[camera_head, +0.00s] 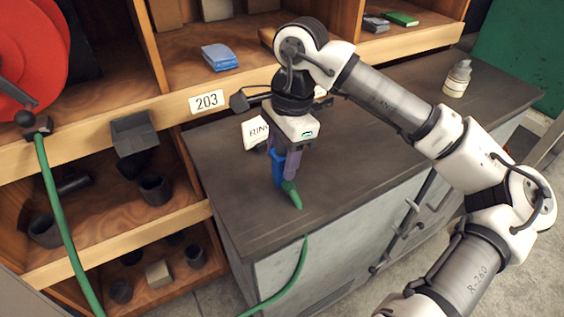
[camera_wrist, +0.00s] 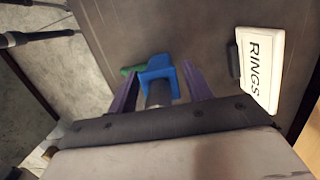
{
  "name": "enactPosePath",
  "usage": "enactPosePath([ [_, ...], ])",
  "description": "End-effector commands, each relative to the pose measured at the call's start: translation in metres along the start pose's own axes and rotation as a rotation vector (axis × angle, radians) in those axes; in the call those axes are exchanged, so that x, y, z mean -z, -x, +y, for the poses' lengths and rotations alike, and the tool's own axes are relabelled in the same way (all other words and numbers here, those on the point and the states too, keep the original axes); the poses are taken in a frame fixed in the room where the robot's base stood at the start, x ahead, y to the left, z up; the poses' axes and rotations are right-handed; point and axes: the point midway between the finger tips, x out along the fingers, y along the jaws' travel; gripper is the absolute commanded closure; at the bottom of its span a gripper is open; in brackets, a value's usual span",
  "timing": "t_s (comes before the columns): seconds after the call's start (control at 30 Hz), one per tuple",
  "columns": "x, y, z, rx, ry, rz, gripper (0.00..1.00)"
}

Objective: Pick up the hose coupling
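The hose coupling (camera_head: 278,168) is blue, with a green tapered end (camera_head: 292,194) pointing down and right on or just above the dark worktop. In the wrist view the blue coupling (camera_wrist: 158,70) has a grey cylindrical part nearest me, and some green shows behind it. My gripper (camera_head: 291,172) points down at the coupling. Its purple fingers stand apart in the wrist view (camera_wrist: 161,75), one on each side, with gaps beside the grey cylinder. The fingertips are very close to the blue sides; contact is not clear.
Green hose (camera_head: 300,262) hangs by the front edge. Wooden shelves (camera_head: 120,235) are left. The worktop's middle is clear.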

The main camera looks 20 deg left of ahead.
Motion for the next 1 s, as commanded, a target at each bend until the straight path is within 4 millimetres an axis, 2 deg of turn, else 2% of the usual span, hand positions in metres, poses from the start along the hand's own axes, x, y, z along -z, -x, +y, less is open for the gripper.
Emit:
enactPosePath([
  [0.03, 0.000, 0.000, 0.000, 0.000, 0.000, 0.000, 0.57],
  [0.37, 0.000, 0.000, 0.000, 0.000, 0.000, 0.000, 1.00],
  [0.63, 0.000, 0.002, 0.000, 0.001, 0.000, 0.001, 1.00],
  [0.77, -0.001, 0.009, -0.001, 0.001, -0.001, 0.003, 1.00],
  [0.87, -0.002, 0.020, -0.001, 0.002, -0.001, 0.003, 1.00],
  [1.0, -0.007, 0.048, -0.001, 0.002, 0.000, 0.005, 1.00],
])
